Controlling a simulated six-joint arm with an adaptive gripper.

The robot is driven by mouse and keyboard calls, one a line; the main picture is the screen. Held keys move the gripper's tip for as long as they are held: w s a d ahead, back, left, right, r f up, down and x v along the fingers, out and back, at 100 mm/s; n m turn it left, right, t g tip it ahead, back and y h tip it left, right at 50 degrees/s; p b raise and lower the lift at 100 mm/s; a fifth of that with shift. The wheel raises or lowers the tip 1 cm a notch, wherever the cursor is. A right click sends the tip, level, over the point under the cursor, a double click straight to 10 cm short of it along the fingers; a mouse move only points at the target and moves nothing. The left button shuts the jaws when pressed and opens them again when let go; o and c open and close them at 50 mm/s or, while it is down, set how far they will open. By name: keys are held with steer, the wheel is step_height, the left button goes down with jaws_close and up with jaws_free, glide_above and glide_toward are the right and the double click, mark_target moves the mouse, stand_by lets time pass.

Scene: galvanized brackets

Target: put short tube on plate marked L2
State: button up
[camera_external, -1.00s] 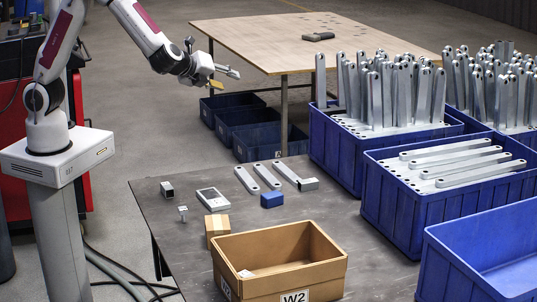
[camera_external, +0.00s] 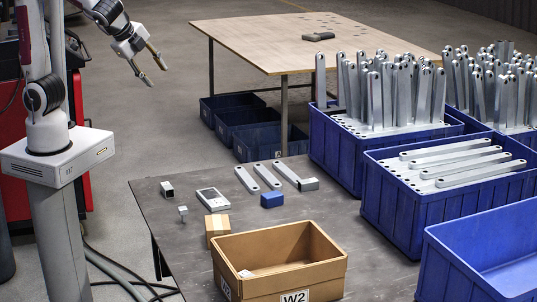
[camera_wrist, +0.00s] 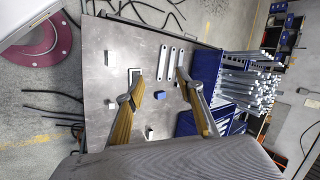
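A short square tube (camera_external: 167,189), light metal with a dark opening, lies at the table's far left; it seems to be the pale block in the wrist view (camera_wrist: 107,58). Three flat galvanized plates (camera_external: 246,180) (camera_external: 267,177) (camera_external: 286,172) lie side by side near the table's back edge, also in the wrist view (camera_wrist: 171,63). No L2 mark is legible on any of them. A grey block (camera_external: 309,184) is at the near end of the rightmost plate. My gripper (camera_external: 157,76) is open and empty, high above the table, its fingers apart in the wrist view (camera_wrist: 158,82).
A box marked W2 (camera_external: 325,268) stands in front. Blue crates (camera_external: 400,210) with metal parts stand at right.

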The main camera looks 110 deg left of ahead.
steer(key=s+d+n+t+h, duration=0.1)
steer(key=s+d+n+h, duration=0.1)
steer(key=d, duration=0.6)
steer(key=s+d+n+t+h, duration=0.2)
steer(key=s+d+h, duration=0.3)
steer(key=s+d, duration=0.2)
steer(key=d+r, duration=0.1)
steer(key=d, duration=0.1)
steer(key=shift+d, duration=0.3)
steer(key=shift+o, duration=0.5)
steer(key=shift+a, duration=0.1)
